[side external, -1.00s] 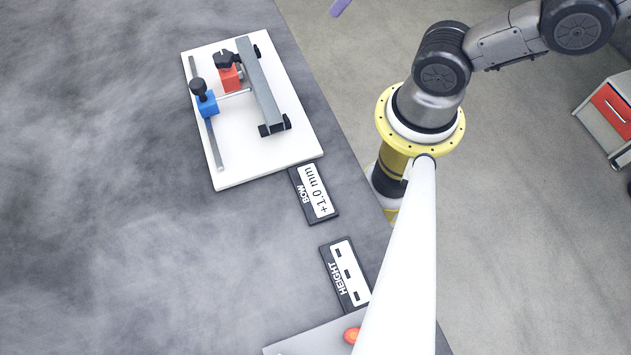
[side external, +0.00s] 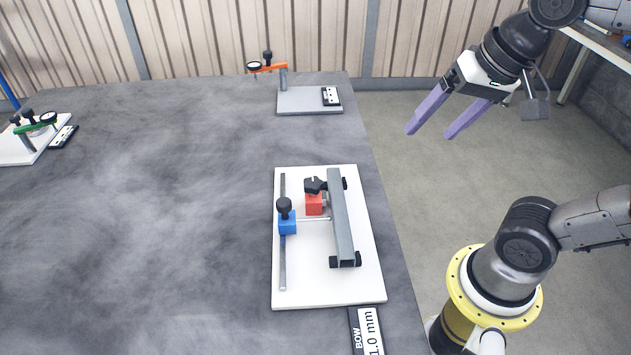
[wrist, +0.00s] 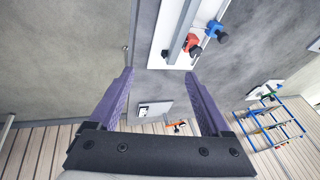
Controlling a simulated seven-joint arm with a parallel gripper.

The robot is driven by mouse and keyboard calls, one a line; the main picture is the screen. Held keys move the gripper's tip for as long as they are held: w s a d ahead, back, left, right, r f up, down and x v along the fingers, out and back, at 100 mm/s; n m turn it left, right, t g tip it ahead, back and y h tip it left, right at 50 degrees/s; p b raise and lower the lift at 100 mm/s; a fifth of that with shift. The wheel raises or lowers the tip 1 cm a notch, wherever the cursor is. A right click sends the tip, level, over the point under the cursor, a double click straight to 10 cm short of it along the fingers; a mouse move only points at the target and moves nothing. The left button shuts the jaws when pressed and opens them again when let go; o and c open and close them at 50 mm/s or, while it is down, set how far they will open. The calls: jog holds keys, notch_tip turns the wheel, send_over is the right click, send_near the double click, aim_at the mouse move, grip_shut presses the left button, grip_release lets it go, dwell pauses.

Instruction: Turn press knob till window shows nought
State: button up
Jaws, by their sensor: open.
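A white plate (side external: 310,285) near the table's right edge holds a grey bar (side external: 342,220), a red block (side external: 314,207) with a black lobed knob (side external: 316,185), and a blue block (side external: 287,224) with a round black knob (side external: 284,203) on a rail. The frames do not show which is the press knob. My gripper (side external: 430,134) is open and empty, up and right of the plate. In the wrist view the red block (wrist: 190,43) and blue block (wrist: 215,29) lie beyond the fingers.
A grey plate (side external: 300,105) with an orange-armed gauge (side external: 267,68) stands at the table's far end. Another white plate (side external: 15,150) with a green-armed gauge (side external: 35,128) is at the left. The table's middle left is bare. A blue rack (wrist: 270,122) shows in the wrist view.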

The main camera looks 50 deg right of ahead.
jog(key=w+a+r+m+g, duration=0.1)
jog(key=w+r+m, duration=0.25)
jog(key=w, duration=0.25)
jog(key=m+g, duration=0.4)
send_over(312, 184)
notch_tip(312, 184, down, 8)
notch_tip(312, 184, down, 13)
jog(key=shift+r, duration=0.1)
jog(key=shift+n, duration=0.25)
grip_shut()
